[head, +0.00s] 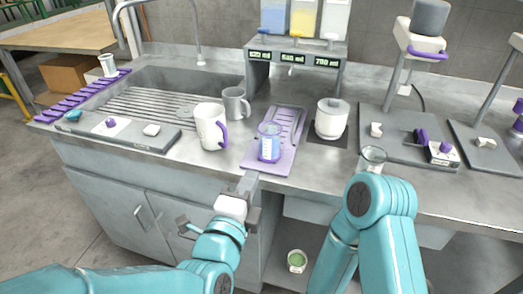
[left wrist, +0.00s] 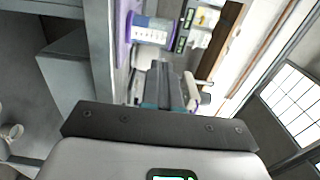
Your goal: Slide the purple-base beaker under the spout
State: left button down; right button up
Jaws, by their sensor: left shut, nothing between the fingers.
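The purple-base beaker (head: 269,146), clear with a white label, stands upright near the front end of a purple tray (head: 257,167) on the counter. In the left wrist view the beaker (left wrist: 152,36) shows sideways, beyond the fingertips. My left gripper (head: 247,182) is shut and empty at the counter's front edge, in front of and slightly left of the beaker. It also shows in the left wrist view (left wrist: 163,72). It appears apart from the beaker. My right gripper is not seen.
A white mug (head: 211,128) and a grey mug (head: 235,104) stand left of the tray. A clear glass (head: 372,158) is near the front edge, behind my right arm. The sink (head: 180,84) is at left.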

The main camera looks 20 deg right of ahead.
aim_at(267, 142)
pick_arm(q)
jog(key=p+x, duration=0.1)
jog(key=x, duration=0.9)
jog(key=shift+w+d, duration=0.15)
jog(key=shift+w, duration=0.05)
jog(key=shift+w, duration=0.1)
